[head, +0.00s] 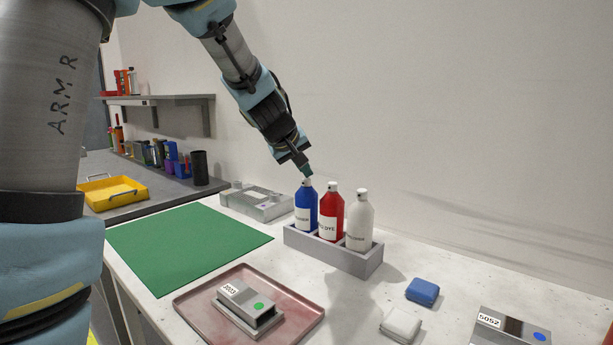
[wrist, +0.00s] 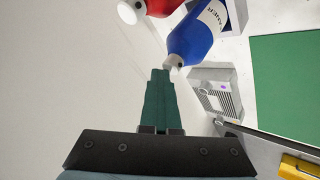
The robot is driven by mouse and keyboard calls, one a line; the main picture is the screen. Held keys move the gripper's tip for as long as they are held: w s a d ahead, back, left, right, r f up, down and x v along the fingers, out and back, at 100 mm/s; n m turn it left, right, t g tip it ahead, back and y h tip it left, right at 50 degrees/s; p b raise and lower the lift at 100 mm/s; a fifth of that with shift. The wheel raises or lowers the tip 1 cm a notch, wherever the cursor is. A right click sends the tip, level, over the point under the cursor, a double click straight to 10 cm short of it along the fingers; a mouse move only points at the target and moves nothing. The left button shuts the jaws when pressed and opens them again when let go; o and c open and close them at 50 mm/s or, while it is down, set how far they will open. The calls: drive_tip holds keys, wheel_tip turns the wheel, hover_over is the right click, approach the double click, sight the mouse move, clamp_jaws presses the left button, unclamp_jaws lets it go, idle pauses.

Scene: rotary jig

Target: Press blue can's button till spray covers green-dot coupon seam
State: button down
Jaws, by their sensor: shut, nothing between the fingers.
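The blue can (head: 306,208) stands upright in the left slot of a grey rack (head: 335,255), with a white button on top. My gripper (head: 308,172) is shut and empty, its tips at or just above that button; I cannot tell if they touch. In the wrist view the shut green fingers (wrist: 160,75) end beside the white top of the blue can (wrist: 200,38). The green-dot coupon (head: 250,308), a metal block labelled 2003, lies in a reddish tray (head: 190,305) in the foreground. No spray is visible, and its seam is too small to make out.
A red can (head: 329,215) and a white can (head: 358,222) fill the other rack slots. A blue-dot block (head: 510,328), a blue pad (head: 422,291) and a white pad (head: 400,325) lie at right. A green mat (head: 185,245) is bare. A metal fixture (head: 255,203) stands behind.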

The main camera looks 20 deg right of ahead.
wheel_tip(320, 180, up, 6)
drive_tip(key=p, duration=0.5)
idle(0.4)
idle(0.6)
drive_tip(key=s+a+f+y, duration=0.1)
drive_tip(key=a+f, duration=0.2)
drive_tip(key=a, duration=0.3)
drive_tip(key=s+a+f+g+y, duration=0.1)
drive_tip(key=a+f, duration=0.2)
drive_tip(key=a, duration=0.3)
drive_tip(key=s+a+f+y, duration=0.1)
drive_tip(key=a+f+y, duration=0.15)
drive_tip(key=a, duration=0.35)
drive_tip(key=s+a+f+g+y, duration=0.1)
drive_tip(key=s+a+f, duration=0.2)
drive_tip(key=s+a, duration=0.3)
drive_tip(key=s+a+f+g+y, duration=0.1)
drive_tip(key=s+a+f, duration=0.3)
drive_tip(key=a, duration=0.7)
drive_tip(key=s+g, duration=0.1)
drive_tip(key=s, duration=0.1)
drive_tip(key=shift+s+a+f, duration=0.25)
drive_tip(key=shift+s+a, duration=0.05)
drive_tip(key=shift+s, duration=0.1)
